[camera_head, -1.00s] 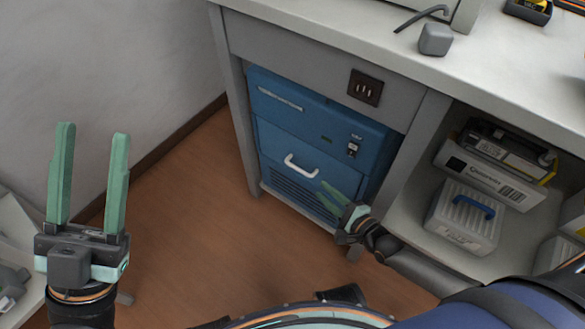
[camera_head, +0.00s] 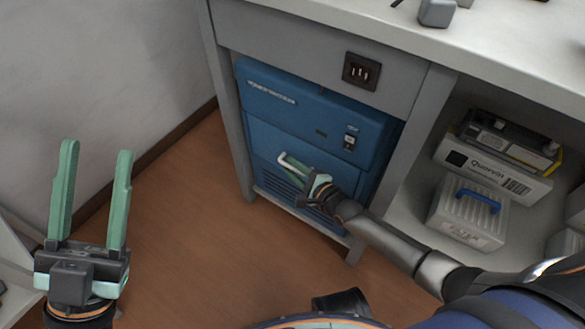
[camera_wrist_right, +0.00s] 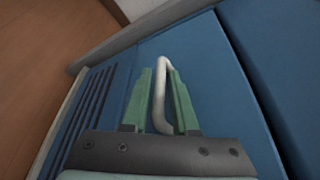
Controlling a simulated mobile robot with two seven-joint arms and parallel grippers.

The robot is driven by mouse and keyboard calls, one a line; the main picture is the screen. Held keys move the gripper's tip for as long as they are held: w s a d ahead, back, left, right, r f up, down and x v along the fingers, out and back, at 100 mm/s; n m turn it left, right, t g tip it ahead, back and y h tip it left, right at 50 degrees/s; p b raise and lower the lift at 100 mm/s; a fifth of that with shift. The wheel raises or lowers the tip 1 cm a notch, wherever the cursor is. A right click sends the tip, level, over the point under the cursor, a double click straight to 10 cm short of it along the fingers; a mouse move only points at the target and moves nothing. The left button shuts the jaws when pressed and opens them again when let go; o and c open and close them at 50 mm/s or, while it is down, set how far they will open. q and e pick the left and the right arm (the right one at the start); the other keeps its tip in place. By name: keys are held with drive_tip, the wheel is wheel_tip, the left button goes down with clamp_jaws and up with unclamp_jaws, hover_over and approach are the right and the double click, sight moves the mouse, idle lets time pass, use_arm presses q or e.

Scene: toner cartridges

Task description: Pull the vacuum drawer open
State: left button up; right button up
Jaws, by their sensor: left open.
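The blue vacuum unit (camera_head: 325,118) stands under the grey workbench. Its lower part is the drawer (camera_head: 268,150), whose front looks flush with the unit; it also fills much of the right wrist view (camera_wrist_right: 205,65). The white bar handle (camera_head: 287,161) is partly covered by my right gripper (camera_head: 300,168) in the head view. In the right wrist view the handle (camera_wrist_right: 160,75) runs between the fingers of my right gripper (camera_wrist_right: 161,85), which are drawn close in on it. My left gripper (camera_head: 92,155) is open and empty at the left, away from the unit.
A shelf at the right holds a white box with a blue handle (camera_head: 468,215) and a labelled carton (camera_head: 490,175). The bench leg (camera_head: 405,150) stands right of the unit. The brown floor (camera_head: 180,200) left of it is clear.

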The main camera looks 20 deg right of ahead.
clamp_jaws()
idle(1.4)
